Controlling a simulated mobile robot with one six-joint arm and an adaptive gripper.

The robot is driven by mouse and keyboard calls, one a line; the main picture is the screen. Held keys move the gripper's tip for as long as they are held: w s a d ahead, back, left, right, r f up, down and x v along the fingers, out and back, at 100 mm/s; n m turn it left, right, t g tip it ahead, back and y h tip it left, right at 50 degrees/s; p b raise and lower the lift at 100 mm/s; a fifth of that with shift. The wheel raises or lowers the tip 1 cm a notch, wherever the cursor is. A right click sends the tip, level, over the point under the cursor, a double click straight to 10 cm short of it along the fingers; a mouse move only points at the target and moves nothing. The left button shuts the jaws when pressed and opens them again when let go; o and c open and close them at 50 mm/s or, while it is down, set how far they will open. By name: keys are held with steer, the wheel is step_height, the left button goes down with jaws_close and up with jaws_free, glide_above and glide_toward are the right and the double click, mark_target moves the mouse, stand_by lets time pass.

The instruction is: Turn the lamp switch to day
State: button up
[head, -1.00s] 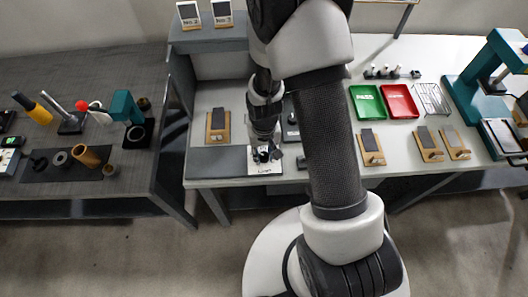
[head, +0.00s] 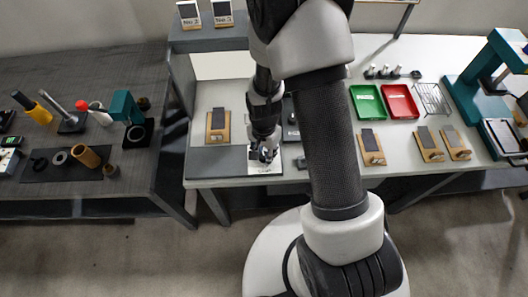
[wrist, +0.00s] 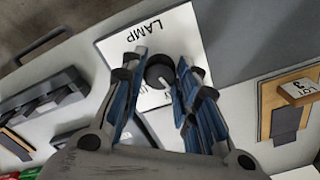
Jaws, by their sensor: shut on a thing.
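The lamp switch is a dark round knob (wrist: 159,70) with a pale pointer mark, on a white plate (wrist: 112,45) lettered LAMP. The plate also shows at the front of the white bench in the head view (head: 262,170), where my gripper covers the knob. My gripper (wrist: 160,66) has its blue-sided fingers on either side of the knob, shut on it. It reaches down onto the plate in the head view (head: 265,153). The lettering below the knob is mostly hidden, so I cannot read the setting.
A wooden board with a dark plate (head: 217,126) stands left of the switch. Green (head: 367,103) and red (head: 399,102) trays and a wire rack (head: 432,98) lie to the right. A teal press (head: 495,62) stands at far right. Another bench with tools is at left.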

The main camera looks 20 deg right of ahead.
mark_target(264, 155)
steer(key=shift+m, duration=1.4)
steer(key=o, duration=1.1)
step_height(264, 155, up, 12)
steer(key=shift+r, duration=0.1)
